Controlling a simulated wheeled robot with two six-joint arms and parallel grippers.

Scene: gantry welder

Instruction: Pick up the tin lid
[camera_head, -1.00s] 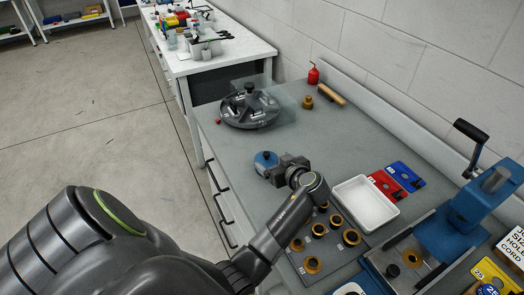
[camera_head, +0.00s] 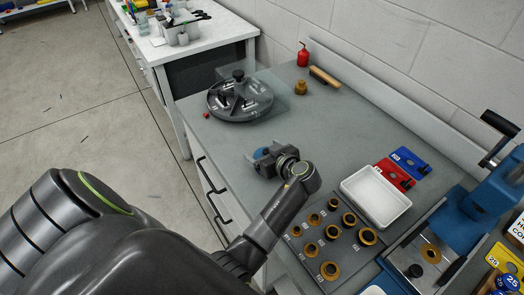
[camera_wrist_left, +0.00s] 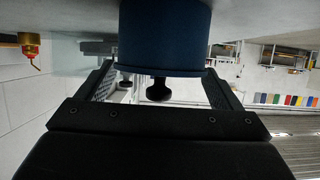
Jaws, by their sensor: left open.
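The tin is a blue round can (camera_wrist_left: 165,32) standing on the grey bench. Its lid (camera_wrist_left: 162,71) shows in the left wrist view as a dark rim with a black knob (camera_wrist_left: 158,90). That view is upside down, so the knob points up from the tin. My left gripper (camera_head: 263,160) is open, with one finger on each side of the tin and knob. I cannot tell whether the fingers touch it. In the head view the gripper hides most of the tin, leaving a little blue showing. My right gripper is not in view.
A round grey fixture (camera_head: 240,101) stands farther back. A white tray (camera_head: 376,196) and a plate of brass rings (camera_head: 318,247) lie to the right and front. A blue press (camera_head: 480,205) stands at the right. Bench around the tin is clear.

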